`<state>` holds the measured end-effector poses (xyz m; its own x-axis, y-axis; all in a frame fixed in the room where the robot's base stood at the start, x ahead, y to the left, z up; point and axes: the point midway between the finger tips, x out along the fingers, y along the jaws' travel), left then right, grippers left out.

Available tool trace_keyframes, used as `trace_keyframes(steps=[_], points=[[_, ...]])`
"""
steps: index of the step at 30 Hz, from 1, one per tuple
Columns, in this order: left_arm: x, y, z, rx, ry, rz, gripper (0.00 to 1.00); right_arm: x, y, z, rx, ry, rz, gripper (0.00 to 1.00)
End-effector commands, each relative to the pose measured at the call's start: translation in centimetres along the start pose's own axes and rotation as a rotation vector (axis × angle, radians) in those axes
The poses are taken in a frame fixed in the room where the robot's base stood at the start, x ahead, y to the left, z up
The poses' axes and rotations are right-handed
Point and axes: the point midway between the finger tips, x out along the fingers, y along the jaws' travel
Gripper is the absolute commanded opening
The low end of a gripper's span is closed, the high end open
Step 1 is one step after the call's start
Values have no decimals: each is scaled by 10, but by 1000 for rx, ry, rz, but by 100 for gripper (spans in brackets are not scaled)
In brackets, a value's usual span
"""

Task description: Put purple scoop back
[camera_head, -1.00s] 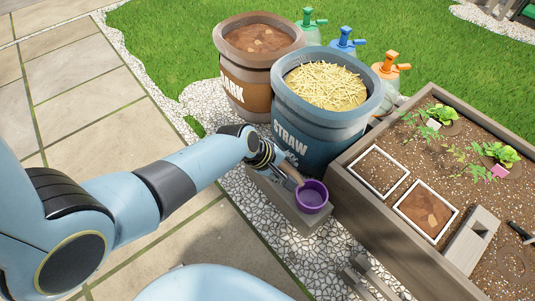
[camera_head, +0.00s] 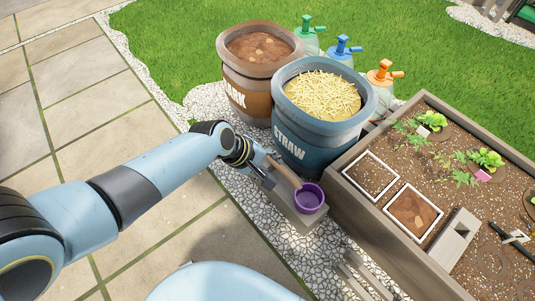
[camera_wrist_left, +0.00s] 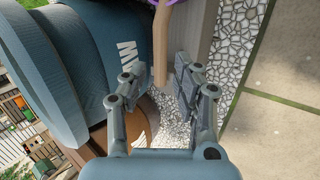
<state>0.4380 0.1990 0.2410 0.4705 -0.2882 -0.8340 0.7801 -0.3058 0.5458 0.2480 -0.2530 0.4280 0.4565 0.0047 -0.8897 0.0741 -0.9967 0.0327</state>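The purple scoop (camera_head: 309,198) rests bowl-up on a narrow grey ledge (camera_head: 299,220) in front of the straw pot. Its wooden handle (camera_head: 286,173) points up and left toward my left gripper (camera_head: 262,178). In the left wrist view, my left gripper (camera_wrist_left: 157,77) is open. Its two fingers stand apart, with the end of the handle (camera_wrist_left: 160,60) in the space between and just beyond their tips; I see no finger touching it. Only an edge of the purple bowl (camera_wrist_left: 176,2) shows at the top there. I do not make out my right gripper.
The blue straw pot (camera_head: 300,150) stands close behind the scoop, and the brown bark pot (camera_head: 245,95) beside it. The wooden planter bed (camera_head: 372,215) is at the right. Grey bars (camera_head: 362,275) lie low in front. Paving (camera_head: 100,110) at left is clear.

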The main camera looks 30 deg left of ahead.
Motion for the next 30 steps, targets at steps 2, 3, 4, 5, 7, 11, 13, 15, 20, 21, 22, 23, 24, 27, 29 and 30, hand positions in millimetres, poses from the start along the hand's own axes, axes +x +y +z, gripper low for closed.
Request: trace_keyframes(steps=[2,3,4,5,7,11,13,15,20,21,22,23,24,27,29,30], points=[[-5,1,0,1,0,1,30,-6,0,-2,-1,-21,-1,45],[-6,1,0,1,0,1,30,-8,0,-1,-1,-32,-2,45],[-6,1,0,1,0,1,30,-8,0,-1,-1,-38,-2,45],[-7,1,0,1,0,1,30,-9,0,-1,-1,-43,-3,45],[-7,0,0,0,0,0,30,-10,0,0,-1,-51,-3,45],[-9,-3,1,18,1,-3,30,-9,0,0,-1,-53,-3,45],[-20,-10,5,86,6,-14,30,-9,0,0,-1,-52,-3,45],[-41,-23,11,219,16,-36,30,-9,0,0,-1,-52,-3,45],[-124,-54,30,672,49,-128,30,-9,0,1,-1,-52,-3,45],[-148,-58,34,783,57,-156,30,-9,0,1,-1,-52,-3,45],[-164,-61,37,862,63,-176,30,-9,0,1,-1,-53,-3,45],[-181,-62,39,935,68,-196,30,-9,0,1,-1,-53,-3,45],[-201,-64,42,1023,73,-222,30,-9,0,1,-2,-53,-3,45],[-242,-64,46,1189,82,-275,30,-9,0,1,-2,-54,-3,45],[-258,-64,47,1252,86,-296,30,-9,0,1,-2,-54,-3,45],[-264,-63,47,1279,87,-306,30,-9,0,1,-2,-54,-3,45]])
